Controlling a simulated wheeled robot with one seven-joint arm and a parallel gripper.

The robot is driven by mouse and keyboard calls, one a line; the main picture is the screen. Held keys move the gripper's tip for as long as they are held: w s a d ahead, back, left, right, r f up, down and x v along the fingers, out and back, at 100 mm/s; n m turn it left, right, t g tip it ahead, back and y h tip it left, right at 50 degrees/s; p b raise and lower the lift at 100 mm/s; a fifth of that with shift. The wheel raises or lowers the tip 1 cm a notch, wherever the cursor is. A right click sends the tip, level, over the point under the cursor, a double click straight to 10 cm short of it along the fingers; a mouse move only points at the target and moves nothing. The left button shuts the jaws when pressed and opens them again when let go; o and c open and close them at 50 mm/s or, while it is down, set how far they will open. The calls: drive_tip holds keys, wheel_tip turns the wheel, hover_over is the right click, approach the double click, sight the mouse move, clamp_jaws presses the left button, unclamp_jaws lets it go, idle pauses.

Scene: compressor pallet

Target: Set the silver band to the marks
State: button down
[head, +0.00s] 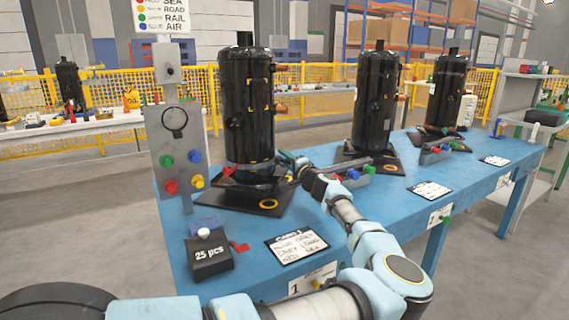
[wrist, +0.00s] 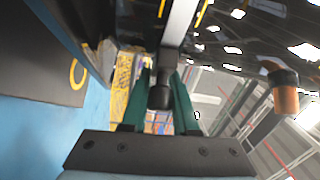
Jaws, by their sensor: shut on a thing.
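The silver band (wrist: 181,24) shows in the wrist view as a bright strip across the black compressor shell, with short yellow marks (wrist: 202,13) close to both its edges. A black fitting with a round knob (wrist: 160,97) sits at the band's end. My gripper (wrist: 162,76) has its two green fingers on either side of that fitting and is shut on it. In the head view my gripper (head: 289,158) is at the lower right side of the nearest black compressor (head: 247,105), which carries yellow marks higher up. The band is hard to make out there.
The compressor stands on a dark pallet (head: 225,198) on the blue table (head: 340,213). A post panel with coloured buttons (head: 176,135) stands at left. A black "25 pcs" box (head: 209,254) and a written card (head: 297,246) lie in front. A copper stub (wrist: 285,98) juts from the shell.

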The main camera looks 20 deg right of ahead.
drive_tip(key=c, duration=1)
unclamp_jaws()
drive_tip(key=shift+o, duration=0.2)
drive_tip(key=s+d+b, duration=0.1)
drive_tip(key=s, duration=0.9)
drive_tip(key=shift+s+d+f+b, duration=0.3)
drive_tip(key=shift+s+f+b, duration=0.05)
drive_tip(key=shift+f, duration=0.05)
drive_tip(key=shift+r, duration=0.1)
